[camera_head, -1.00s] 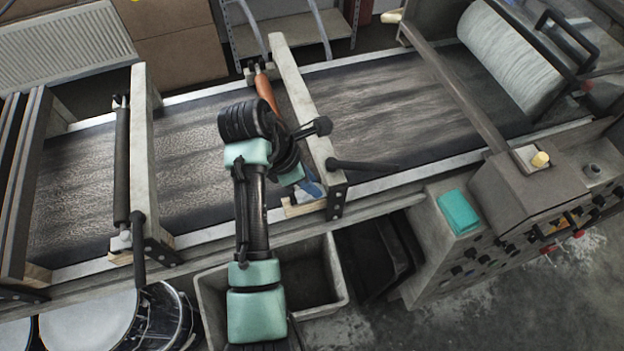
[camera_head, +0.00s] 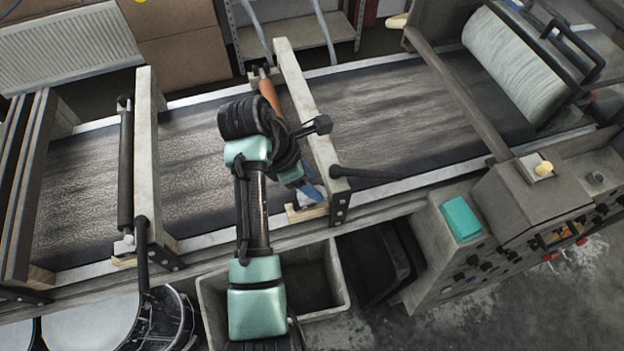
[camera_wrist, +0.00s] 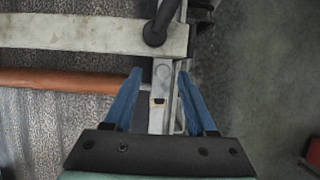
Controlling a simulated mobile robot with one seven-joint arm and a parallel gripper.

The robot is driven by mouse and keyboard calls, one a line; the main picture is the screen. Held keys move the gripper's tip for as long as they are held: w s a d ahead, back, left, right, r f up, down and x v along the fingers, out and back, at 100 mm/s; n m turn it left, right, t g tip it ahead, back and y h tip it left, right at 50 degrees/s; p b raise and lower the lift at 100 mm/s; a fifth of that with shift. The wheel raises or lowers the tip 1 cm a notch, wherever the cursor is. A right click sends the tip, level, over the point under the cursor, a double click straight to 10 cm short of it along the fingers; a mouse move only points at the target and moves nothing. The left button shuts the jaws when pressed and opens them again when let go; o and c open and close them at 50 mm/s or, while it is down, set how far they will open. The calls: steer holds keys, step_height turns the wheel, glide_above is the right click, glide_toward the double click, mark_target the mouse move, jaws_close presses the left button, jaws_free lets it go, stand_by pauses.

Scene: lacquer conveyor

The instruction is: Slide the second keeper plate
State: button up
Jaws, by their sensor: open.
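In the wrist view, a pale metal keeper plate (camera_wrist: 161,122) with a small dark slot lies on the conveyor's side rail, between the two blue fingers of my gripper (camera_wrist: 161,88). The fingers are open, one on each side of it; I cannot tell whether either touches it. The tip of an orange roller (camera_wrist: 65,79) reaches the left finger. In the head view, my gripper (camera_head: 312,194) is at the near end of the orange roller (camera_head: 269,93), beside the pale crossbeam. My arm hides much of that roller. The plate is hard to make out there.
A pale crossbeam (camera_head: 305,110) with a black handle (camera_head: 365,173) stands right beside my gripper. A black roller (camera_head: 125,170) and another crossbeam (camera_head: 146,150) are to the left. An open grey bin (camera_head: 210,300) is below the rail. A control box (camera_head: 525,205) stands at right.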

steer(key=p+v, duration=0.4)
steer(key=v, duration=0.8)
steer(key=shift+a, duration=0.1)
